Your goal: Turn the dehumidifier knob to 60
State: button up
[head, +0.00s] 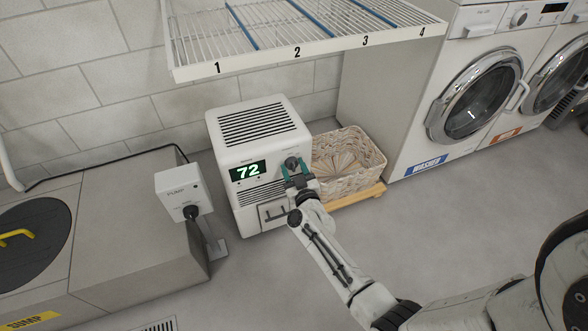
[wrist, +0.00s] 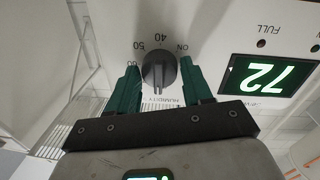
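The white dehumidifier (head: 262,140) stands on the floor against the wall, its lit display (head: 248,171) reading 72. Its dark round knob (head: 291,163) is on the front, right of the display. The wrist view is upside down and shows the knob (wrist: 160,70) close up, its ridge roughly vertical, with marks 40, 50, ON and a partly hidden 60 around it. Which mark it points to is hard to tell. My gripper (wrist: 160,66), with green fingers, is open. One finger is on each side of the knob, with small gaps visible. It also shows in the head view (head: 296,175).
A wicker basket (head: 368,150) on a wooden base stands right of the dehumidifier. A wire shelf (head: 300,50) hangs above. A pump box (head: 183,188) and sump cover (head: 30,240) are at left, washing machines (head: 478,95) at right. The front floor is clear.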

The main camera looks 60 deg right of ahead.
jog(key=c, duration=0.6)
jog(key=shift+c, duration=0.2)
jog(key=m+p, duration=0.1)
jog(key=m, duration=0.2)
jog(key=shift+r+m, duration=0.15)
jog(key=shift+m, duration=0.15)
jog(key=m, duration=0.5)
jog(key=shift+y+p, duration=0.3)
jog(key=shift+p, duration=0.05)
jog(key=m, duration=0.4)
jog(key=shift+s+d+m, duration=0.1)
jog(key=shift+m, duration=0.2)
jog(key=shift+m+y+b, duration=0.4)
jog(key=shift+m+b, duration=0.3)
jog(key=shift+m, duration=1.2)
